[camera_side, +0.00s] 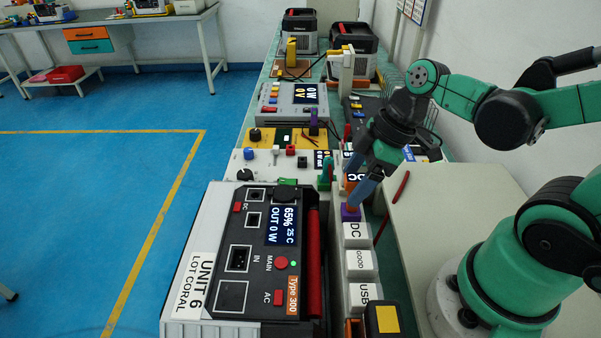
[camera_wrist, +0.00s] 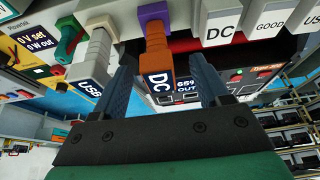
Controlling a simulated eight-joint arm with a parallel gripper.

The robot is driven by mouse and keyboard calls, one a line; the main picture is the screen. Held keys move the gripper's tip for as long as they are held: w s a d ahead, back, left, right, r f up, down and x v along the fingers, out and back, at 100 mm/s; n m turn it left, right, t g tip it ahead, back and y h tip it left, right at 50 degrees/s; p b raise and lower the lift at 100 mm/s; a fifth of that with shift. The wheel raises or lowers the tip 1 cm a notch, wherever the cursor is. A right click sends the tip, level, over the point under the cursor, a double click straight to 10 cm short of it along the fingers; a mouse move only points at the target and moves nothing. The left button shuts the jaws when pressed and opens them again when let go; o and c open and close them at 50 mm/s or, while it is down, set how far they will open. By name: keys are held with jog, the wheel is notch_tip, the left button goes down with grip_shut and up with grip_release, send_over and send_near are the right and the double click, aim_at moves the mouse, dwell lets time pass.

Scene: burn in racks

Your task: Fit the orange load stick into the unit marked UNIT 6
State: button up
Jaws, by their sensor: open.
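The orange load stick (camera_wrist: 157,68), labelled DC, stands in a purple holder (camera_wrist: 153,13) in the wrist view. In the side view the purple holder (camera_side: 350,212) shows, with the stick's orange part (camera_side: 351,185) partly hidden by a finger. My gripper (camera_side: 357,187) is open, its blue fingers on either side of the stick; in the wrist view (camera_wrist: 163,75) a gap shows beside the stick. UNIT 6 (camera_side: 226,297) is the large black and grey box marked LOT CORAL. Its screen (camera_side: 285,225) reads 65%, 25 C, OUT 0 W. Its DC sockets (camera_side: 255,207) look empty.
White blocks marked DC (camera_side: 356,232), GOOD (camera_side: 359,262) and USB (camera_side: 364,293) line up beside UNIT 6. A grey USB stick (camera_wrist: 92,62) stands close to one finger. A red bar (camera_side: 313,262) runs along the unit's edge. Other equipment fills the bench behind.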

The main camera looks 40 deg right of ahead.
grip_shut()
dwell(0.5)
dwell(1.4)
